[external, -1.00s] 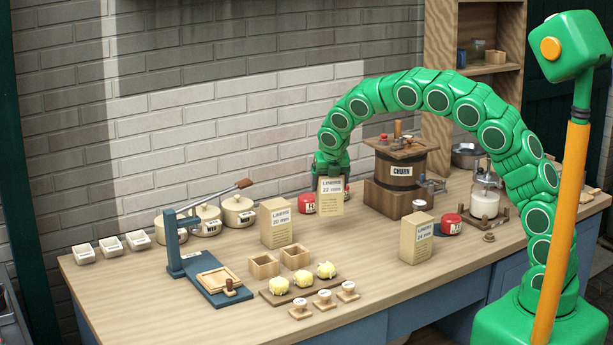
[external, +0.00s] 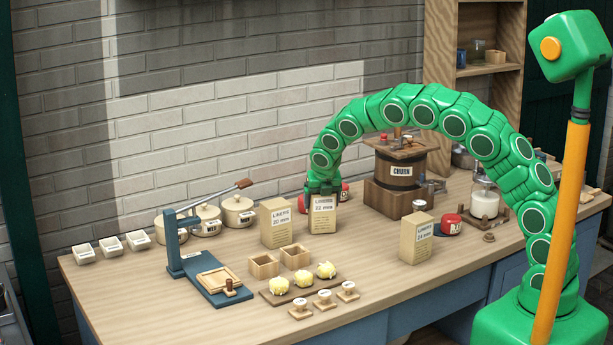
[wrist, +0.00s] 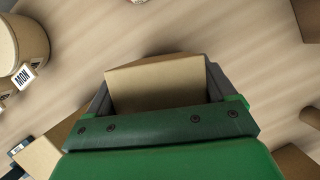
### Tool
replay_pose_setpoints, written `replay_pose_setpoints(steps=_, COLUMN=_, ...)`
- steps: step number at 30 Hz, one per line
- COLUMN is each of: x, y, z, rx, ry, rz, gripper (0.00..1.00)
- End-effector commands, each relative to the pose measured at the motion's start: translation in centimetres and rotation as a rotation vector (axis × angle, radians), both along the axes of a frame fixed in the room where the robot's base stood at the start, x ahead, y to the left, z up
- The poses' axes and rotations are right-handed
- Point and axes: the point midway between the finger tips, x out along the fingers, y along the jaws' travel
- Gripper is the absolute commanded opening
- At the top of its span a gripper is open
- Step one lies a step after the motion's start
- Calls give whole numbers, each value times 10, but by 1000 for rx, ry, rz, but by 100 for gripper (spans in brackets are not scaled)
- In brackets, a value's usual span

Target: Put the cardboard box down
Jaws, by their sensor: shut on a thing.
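The cardboard box (external: 322,218), with a printed liners label on its front, is upright at the middle of the workbench. My gripper (external: 323,188) reaches down from above and is shut on its top. In the wrist view the box (wrist: 157,84) sits between the two jaws (wrist: 160,100). Its base is at or just above the tabletop; I cannot tell if it touches. A similar liners box (external: 276,224) stands close on its left, and another (external: 416,240) stands apart to the right.
Red tins partly show behind the held box. The churn (external: 400,175) on its wooden base is to the right. Small wooden boxes (external: 264,266) and a board with butter lumps (external: 300,284) are in front. A blue press (external: 212,280) stands left. Bare tabletop (external: 362,262) lies front right.

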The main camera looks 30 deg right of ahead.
Motion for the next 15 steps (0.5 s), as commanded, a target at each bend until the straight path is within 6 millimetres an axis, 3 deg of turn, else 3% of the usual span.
replay_pose_setpoints(steps=7, x=0, y=0, z=-3, rx=0, ry=-1, rz=0, gripper=46)
replay_pose_setpoints(steps=8, x=0, y=0, z=-2, rx=0, ry=-1, rz=0, gripper=87)
replay_pose_setpoints(steps=11, x=0, y=0, z=-2, rx=0, ry=-1, rz=0, gripper=100)
replay_pose_setpoints(steps=15, x=0, y=0, z=-2, rx=0, ry=-1, rz=0, gripper=100)
